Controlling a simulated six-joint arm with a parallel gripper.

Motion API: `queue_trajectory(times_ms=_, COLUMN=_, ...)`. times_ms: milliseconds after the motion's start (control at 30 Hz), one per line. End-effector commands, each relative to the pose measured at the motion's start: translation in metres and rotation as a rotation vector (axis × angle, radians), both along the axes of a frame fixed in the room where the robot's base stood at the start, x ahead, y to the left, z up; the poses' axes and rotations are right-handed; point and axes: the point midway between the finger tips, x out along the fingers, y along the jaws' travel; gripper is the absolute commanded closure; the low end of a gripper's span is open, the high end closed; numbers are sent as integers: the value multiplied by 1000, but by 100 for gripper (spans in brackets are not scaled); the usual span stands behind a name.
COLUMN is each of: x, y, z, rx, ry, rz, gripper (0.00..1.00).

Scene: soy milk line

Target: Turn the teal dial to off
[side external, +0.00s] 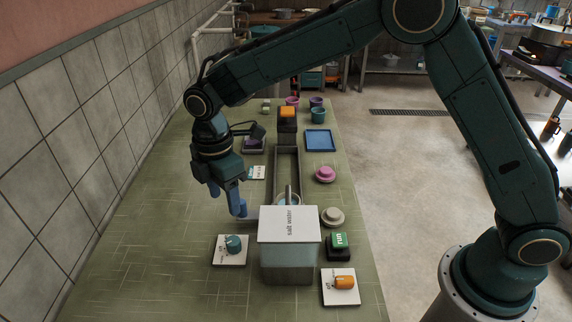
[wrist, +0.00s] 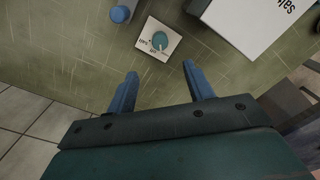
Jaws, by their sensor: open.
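The teal dial (side external: 233,243) sits on a white labelled plate (side external: 221,259) on the near left of the green bench. In the wrist view the dial (wrist: 160,41) and its plate (wrist: 147,45) lie beyond my fingertips, roughly between them. A small pale mark shows on the dial's lower edge there. The plate's lettering is too small to read surely. My gripper (side external: 224,195) is open and empty above the bench, behind the dial in the side view and apart from it. Both blue fingers (wrist: 160,70) show in the wrist view.
A salt water box (side external: 289,260) stands right of the dial. A blue handle (side external: 240,210) lies behind the dial, close to my fingers; it also shows in the wrist view (wrist: 121,14). An orange dial (side external: 344,283) and green button (side external: 339,240) are farther right. The left bench is clear.

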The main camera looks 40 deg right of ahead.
Motion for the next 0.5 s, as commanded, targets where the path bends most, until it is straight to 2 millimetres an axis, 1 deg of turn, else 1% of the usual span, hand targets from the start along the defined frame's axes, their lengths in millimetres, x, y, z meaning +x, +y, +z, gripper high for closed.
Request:
queue_trajectory(times_ms=267, x=0, y=0, z=-2, rx=0, ry=3, rz=20, gripper=48)
queue_trajectory(times_ms=367, x=0, y=0, z=-6, rx=0, ry=3, rz=20, gripper=48)
queue_trajectory(times_ms=500, x=0, y=0, z=-17, rx=0, ry=4, rz=19, gripper=48)
